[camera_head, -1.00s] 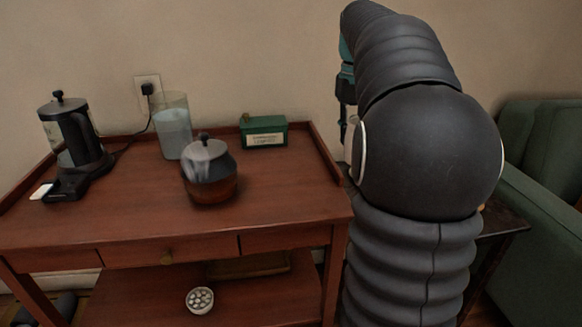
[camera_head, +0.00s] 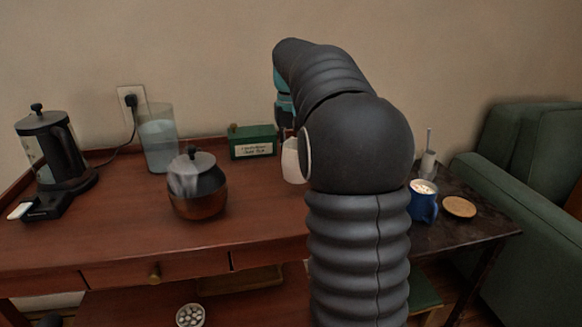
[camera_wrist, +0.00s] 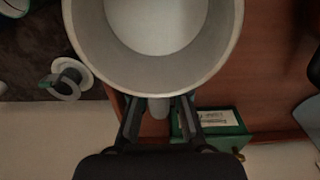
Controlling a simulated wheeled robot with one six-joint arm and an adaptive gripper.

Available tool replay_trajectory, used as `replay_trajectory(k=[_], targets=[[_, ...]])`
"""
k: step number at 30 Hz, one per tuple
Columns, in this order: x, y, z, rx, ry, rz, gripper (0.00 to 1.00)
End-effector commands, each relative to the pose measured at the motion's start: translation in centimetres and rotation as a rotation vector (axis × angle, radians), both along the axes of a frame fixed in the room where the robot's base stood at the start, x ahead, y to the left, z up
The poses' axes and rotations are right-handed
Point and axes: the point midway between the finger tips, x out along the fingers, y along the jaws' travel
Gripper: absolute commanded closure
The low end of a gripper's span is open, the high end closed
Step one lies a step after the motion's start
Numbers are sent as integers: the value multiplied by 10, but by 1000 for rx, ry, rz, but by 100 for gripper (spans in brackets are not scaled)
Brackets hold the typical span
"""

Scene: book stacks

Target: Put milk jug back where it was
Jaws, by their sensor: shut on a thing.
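The milk jug (camera_head: 293,160) is a pale white vessel. In the head view it shows beside the green box, partly hidden by my arm. In the wrist view the jug (camera_wrist: 85,35) fills the upper middle, seen from above, with a round rim and a whitish inside. My gripper (camera_wrist: 160,106) is shut on the jug at its near side, where a grey stub shows between the fingers. The head view mostly hides my gripper behind my arm. The red-brown wooden table (camera_head: 120,225) lies around and below; whether the jug touches it I cannot tell.
A green box (camera_head: 252,142) stands close left of the jug. A dark round pot (camera_head: 197,195), a clear pitcher (camera_head: 158,145) and a kettle (camera_head: 55,150) stand farther left. A dark side table (camera_head: 470,228) at right holds a blue mug (camera_head: 423,205) and a round coaster (camera_head: 459,207).

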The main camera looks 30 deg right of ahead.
Motion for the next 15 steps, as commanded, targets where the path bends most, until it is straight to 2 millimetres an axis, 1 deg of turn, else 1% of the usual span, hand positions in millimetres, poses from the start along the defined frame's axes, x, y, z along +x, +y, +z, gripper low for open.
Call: replay_trajectory(k=[5,9,12,15], targets=[[1,1,-10,1,2,0,100],[0,1,-29,1,2,0,100],[0,1,-39,0,1,0,100],[1,1,-41,0,-1,0,100]])
